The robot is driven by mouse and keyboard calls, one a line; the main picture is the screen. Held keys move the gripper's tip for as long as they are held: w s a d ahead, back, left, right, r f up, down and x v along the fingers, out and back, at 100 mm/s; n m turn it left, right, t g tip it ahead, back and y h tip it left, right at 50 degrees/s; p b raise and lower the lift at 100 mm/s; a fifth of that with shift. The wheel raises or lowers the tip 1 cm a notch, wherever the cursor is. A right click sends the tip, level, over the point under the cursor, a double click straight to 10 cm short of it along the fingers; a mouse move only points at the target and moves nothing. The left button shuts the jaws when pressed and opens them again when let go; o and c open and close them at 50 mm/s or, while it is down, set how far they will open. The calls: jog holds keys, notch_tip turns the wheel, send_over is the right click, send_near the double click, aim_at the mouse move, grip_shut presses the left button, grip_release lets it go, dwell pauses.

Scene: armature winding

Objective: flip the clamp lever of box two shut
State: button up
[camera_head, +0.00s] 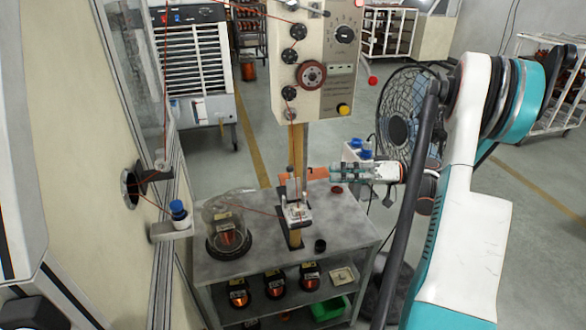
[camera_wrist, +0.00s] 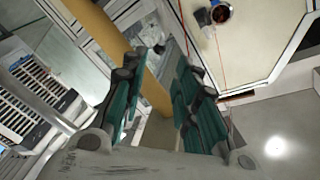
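A cream box (camera_head: 338,88) with a dial, several dark wheels, a copper-coloured disc and a yellow knob stands on a tan post (camera_head: 297,155). I see no label naming it box two. A grey metal part (camera_head: 312,9) at its top edge is cut off by the picture; I cannot tell whether it is the clamp lever. My gripper (camera_head: 334,172) points left beside the post, below the box, and is apart from the box. In the wrist view my gripper (camera_wrist: 160,62) has its teal fingers apart with nothing held. The post (camera_wrist: 110,36) passes beyond them.
A grey table (camera_head: 345,222) below carries a clear dome (camera_head: 228,218) over a copper spool and a small fixture (camera_head: 296,211). A large cream cabinet (camera_head: 80,120) stands left. A fan (camera_head: 402,115) is behind my arm. Thin red wire runs across the scene.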

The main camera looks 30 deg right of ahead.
aim_at(291, 171)
jog(key=b+x, duration=0.2)
jog(key=x, duration=1.1)
jog(key=shift+a+r, duration=0.1)
jog(key=shift+a, duration=0.3)
grip_shut()
